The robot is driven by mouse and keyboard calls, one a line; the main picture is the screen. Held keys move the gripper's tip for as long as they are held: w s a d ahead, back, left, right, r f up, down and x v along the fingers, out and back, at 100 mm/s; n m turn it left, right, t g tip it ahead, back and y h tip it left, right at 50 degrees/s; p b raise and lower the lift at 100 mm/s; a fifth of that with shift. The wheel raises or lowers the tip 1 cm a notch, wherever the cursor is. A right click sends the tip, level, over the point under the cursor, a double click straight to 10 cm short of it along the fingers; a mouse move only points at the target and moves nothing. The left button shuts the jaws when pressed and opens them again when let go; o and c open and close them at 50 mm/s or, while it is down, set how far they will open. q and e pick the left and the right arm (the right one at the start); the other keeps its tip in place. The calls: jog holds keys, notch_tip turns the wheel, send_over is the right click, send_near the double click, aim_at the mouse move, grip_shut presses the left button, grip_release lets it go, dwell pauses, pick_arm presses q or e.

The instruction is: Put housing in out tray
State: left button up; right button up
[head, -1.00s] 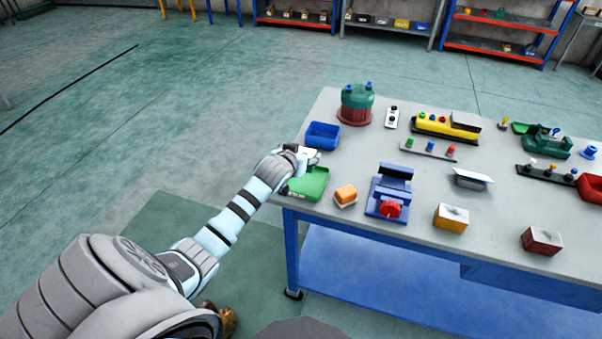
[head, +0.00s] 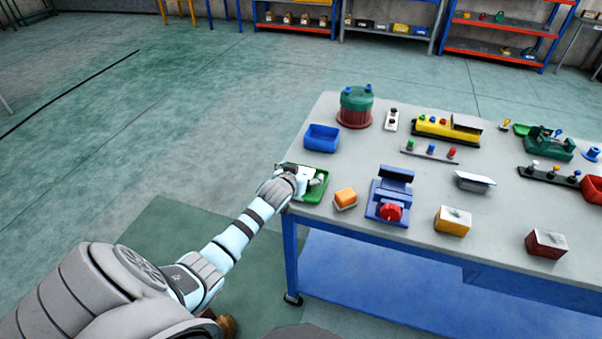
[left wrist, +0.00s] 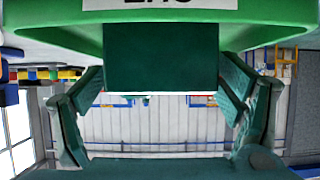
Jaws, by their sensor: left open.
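A green tray (head: 311,199) lies at the table's left front corner. My left gripper (head: 318,181) is at this tray, over its inside, and partly hides it. In the left wrist view the tray's green wall (left wrist: 45,38) and a white label (left wrist: 160,4), cut off by the frame, fill the top. There my left gripper (left wrist: 160,108) has its two fingers spread wide. A dark green block (left wrist: 160,62) shows between them; I cannot tell what it is or whether it is touched. Which part is the housing is not clear. My right gripper is out of view.
A blue tray (head: 322,137) sits behind the green one. A green-and-red drum (head: 355,107) is further back. Floor is free left of the table.

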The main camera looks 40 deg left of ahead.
pick_arm(q)
jog(key=shift+r, duration=0.1)
jog(key=shift+s+r, duration=0.2)
jog(key=p+v, duration=0.3)
jog(key=v, duration=0.9)
jog(key=s+d+f+m+g, duration=0.1)
jog(key=s+f+g, duration=0.1)
jog(key=s+f, duration=0.5)
jog(key=s+f+g+h, duration=0.1)
jog(key=s+f+g, duration=0.15)
jog(key=f, duration=0.95)
jog(key=s+d+f+m+g, duration=0.1)
jog(key=s+f, duration=0.5)
jog(key=f, duration=0.3)
jog(key=s+d+f+m+g+h, duration=0.1)
jog(key=s+d+f, duration=0.4)
jog(key=s, duration=0.7)
jog(key=s+d+f+m+g+h, duration=0.1)
jog(key=s+d+f+g, duration=0.3)
jog(key=s+f, duration=0.3)
jog(key=s, duration=0.5)
jog(key=shift+s+d, duration=0.3)
jog(key=shift+d, duration=0.1)
